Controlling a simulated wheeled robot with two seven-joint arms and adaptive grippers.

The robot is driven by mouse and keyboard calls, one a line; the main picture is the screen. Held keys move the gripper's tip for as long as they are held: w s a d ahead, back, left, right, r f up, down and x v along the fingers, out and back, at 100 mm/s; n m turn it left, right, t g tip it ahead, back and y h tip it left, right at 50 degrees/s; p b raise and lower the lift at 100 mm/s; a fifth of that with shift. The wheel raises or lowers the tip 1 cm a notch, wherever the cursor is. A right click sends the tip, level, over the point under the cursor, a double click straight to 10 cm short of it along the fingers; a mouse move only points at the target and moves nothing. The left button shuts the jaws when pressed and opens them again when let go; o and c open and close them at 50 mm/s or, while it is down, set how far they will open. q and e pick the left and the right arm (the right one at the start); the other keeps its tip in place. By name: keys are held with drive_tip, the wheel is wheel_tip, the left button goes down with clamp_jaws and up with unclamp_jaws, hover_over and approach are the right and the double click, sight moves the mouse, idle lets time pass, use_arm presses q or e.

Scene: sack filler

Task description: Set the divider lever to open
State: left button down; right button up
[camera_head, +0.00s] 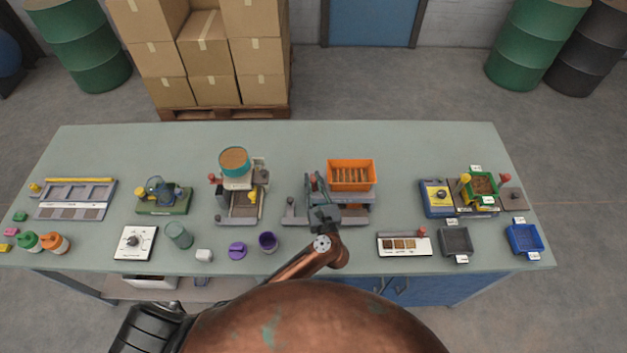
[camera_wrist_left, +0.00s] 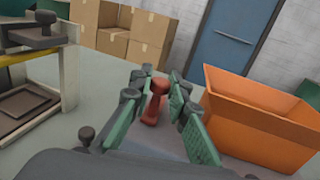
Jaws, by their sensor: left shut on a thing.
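The machine with the orange hopper (camera_head: 351,174) stands in the middle of the bench; the hopper also fills the right of the left wrist view (camera_wrist_left: 262,125). A red lever knob (camera_wrist_left: 154,101) stands upright beside the hopper, between the green finger pads of my left gripper (camera_wrist_left: 157,84). My left gripper (camera_head: 316,187) is shut on this knob, left of the hopper in the head view. The fingers and wrist hide the lever's base and any position marks. My right gripper is not in view.
A filler station with a teal-rimmed round hopper (camera_head: 234,161) stands close on the left. A purple cup (camera_head: 268,242) and a sample strip (camera_head: 404,244) lie near the front edge. The bench top (camera_head: 300,140) behind the machines is clear.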

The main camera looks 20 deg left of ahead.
use_arm(q)
drive_tip(key=shift+s+a+m+t+h+p, duration=0.1)
drive_tip(key=shift+a+m+t+h+p, duration=0.2)
drive_tip(key=shift+m+h+p, duration=0.3)
drive_tip(key=shift+s+a+m+t+h+p, duration=0.1)
drive_tip(key=shift+a+m+t+h+p, duration=0.2)
drive_tip(key=shift+h, duration=0.4)
drive_tip(key=shift+w+a+f+m+h+p, duration=0.15)
drive_tip(key=shift+a+m+h+p, duration=0.55)
drive_tip(key=shift+m+h, duration=1.15)
drive_tip(key=shift+w+a+r+m+h+p, duration=0.2)
drive_tip(key=shift+m+h+p, duration=0.8)
drive_tip(key=shift+h, duration=1.55)
drive_tip(key=shift+w+a+f+m+h+p, duration=0.2)
drive_tip(key=shift+a+m+h+p, duration=0.5)
drive_tip(key=shift+m+h, duration=1.15)
drive_tip(key=shift+d+n+g+h, duration=0.15)
drive_tip(key=shift+n+g+h, duration=0.15)
drive_tip(key=shift+h, duration=0.25)
drive_tip(key=c, duration=1.8)
unclamp_jaws()
